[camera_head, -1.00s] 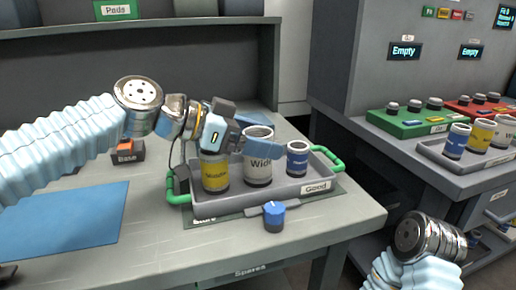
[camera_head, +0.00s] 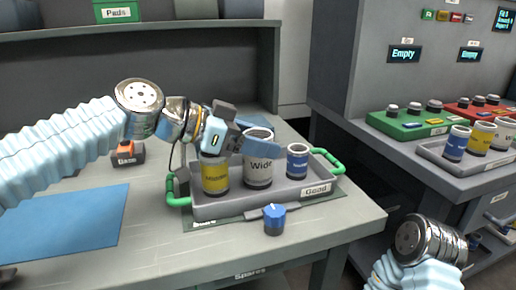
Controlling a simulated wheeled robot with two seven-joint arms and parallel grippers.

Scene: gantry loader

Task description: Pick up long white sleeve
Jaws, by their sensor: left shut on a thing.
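The long white sleeve (camera_head: 259,174), labelled "Wide", stands upright in the grey "Good" tray (camera_head: 240,206), between a yellow sleeve (camera_head: 215,178) and a smaller blue sleeve (camera_head: 297,162). My left gripper (camera_head: 252,145) reaches in from the left and is shut on the white sleeve near its top. A blue finger crosses the front of its upper part and hides some of the rim. I cannot tell whether its base touches the tray floor. My right arm shows at the lower right, but its gripper is out of view.
The tray has green handles (camera_head: 330,160). A blue-topped knob (camera_head: 274,219) stands at its front. A blue mat (camera_head: 75,226) lies on the left of the bench, with an orange "Base" block (camera_head: 127,153) behind. A second tray (camera_head: 440,156) with several sleeves is on the right bench.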

